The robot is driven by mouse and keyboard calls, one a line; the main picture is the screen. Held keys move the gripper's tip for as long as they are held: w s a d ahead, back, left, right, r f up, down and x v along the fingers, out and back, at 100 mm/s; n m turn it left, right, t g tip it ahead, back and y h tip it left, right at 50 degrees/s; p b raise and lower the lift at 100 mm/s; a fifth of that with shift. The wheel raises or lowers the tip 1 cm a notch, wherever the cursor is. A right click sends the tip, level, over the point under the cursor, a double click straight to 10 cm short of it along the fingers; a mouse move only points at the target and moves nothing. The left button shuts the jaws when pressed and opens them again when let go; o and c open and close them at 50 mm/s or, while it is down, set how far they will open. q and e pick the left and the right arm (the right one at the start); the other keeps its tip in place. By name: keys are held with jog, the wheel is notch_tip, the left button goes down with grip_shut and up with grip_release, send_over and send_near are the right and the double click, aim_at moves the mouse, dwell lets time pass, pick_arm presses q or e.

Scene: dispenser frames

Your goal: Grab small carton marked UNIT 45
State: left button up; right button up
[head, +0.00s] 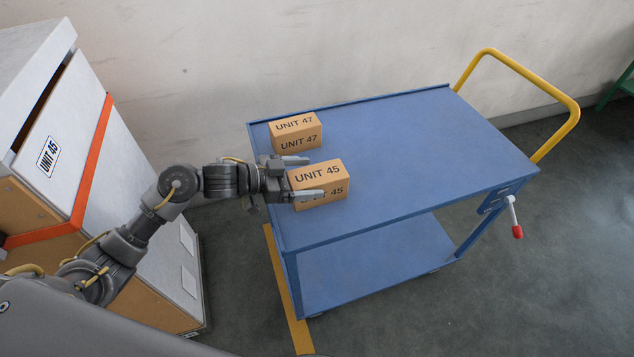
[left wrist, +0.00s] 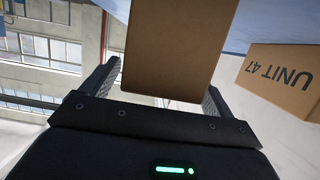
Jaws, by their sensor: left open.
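The small carton marked UNIT 45 (head: 328,173) is a brown box on the left part of the blue cart's top. In the left wrist view its plain brown side (left wrist: 175,50) stands between the two fingers. My left gripper (head: 305,177) is open, with one finger on each side of the carton. The near finger crosses in front of the lower label. Whether either finger touches the carton cannot be told. My right gripper is not in view.
A similar carton marked UNIT 47 (head: 296,132) sits just behind, close to the far finger; it also shows in the left wrist view (left wrist: 283,76). The blue cart (head: 430,150) is bare to the right. A white cabinet (head: 130,200) labelled UNIT 45 stands left.

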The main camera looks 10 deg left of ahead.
pick_arm(q)
jog(key=shift+w+d+f, duration=0.15)
jog(key=shift+w+d, duration=0.2)
jog(key=shift+d, duration=0.2)
jog(key=shift+w+d+f, duration=0.1)
jog(key=shift+d+f, duration=0.05)
jog(key=shift+d, duration=0.1)
jog(key=c, duration=1.2)
jog(key=shift+c, duration=0.7)
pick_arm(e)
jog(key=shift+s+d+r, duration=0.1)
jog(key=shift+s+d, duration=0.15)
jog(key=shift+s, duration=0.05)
